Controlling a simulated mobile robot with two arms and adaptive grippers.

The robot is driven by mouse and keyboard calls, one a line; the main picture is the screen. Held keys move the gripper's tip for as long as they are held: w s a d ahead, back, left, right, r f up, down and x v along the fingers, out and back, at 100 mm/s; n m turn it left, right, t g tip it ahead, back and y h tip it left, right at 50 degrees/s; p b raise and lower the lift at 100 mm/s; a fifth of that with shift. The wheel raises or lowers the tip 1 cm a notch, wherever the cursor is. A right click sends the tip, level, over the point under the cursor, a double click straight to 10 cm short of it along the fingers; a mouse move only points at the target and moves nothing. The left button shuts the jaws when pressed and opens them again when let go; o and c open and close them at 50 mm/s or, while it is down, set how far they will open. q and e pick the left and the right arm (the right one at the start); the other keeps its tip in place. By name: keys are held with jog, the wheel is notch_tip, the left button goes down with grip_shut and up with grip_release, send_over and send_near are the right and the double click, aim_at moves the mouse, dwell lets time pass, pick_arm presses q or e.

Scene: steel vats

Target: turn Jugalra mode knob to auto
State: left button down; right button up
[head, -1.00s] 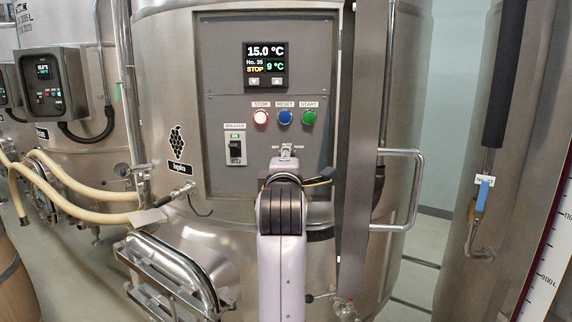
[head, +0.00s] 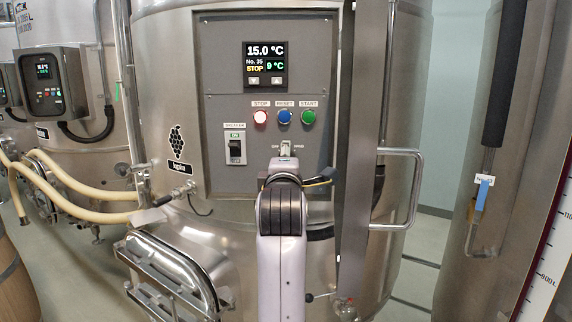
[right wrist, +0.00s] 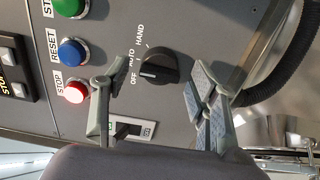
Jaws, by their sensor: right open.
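The mode knob (right wrist: 160,66) is a black rotary knob on the grey control panel, with OFF, AUTO and HAND printed around it. In the right wrist view its white mark points left, nearest the OFF label. My right gripper (right wrist: 157,72) is open, with one finger on each side of the knob in the picture. I cannot tell whether the fingers touch it. In the head view my right gripper (head: 285,163) is in front of the lower panel and hides the knob; only part of its label plate (head: 287,147) shows. My left gripper is not in view.
Above the knob are the red STOP (head: 260,117), blue RESET (head: 285,117) and green START (head: 308,117) buttons and a display (head: 265,65) reading 15.0 °C and STOP. A breaker switch (head: 236,150) is at left. A vertical grey post (head: 360,150) stands close at right.

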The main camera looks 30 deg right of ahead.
jog(key=v, duration=1.1)
jog(key=shift+s+a, duration=0.2)
jog(key=shift+s, duration=0.1)
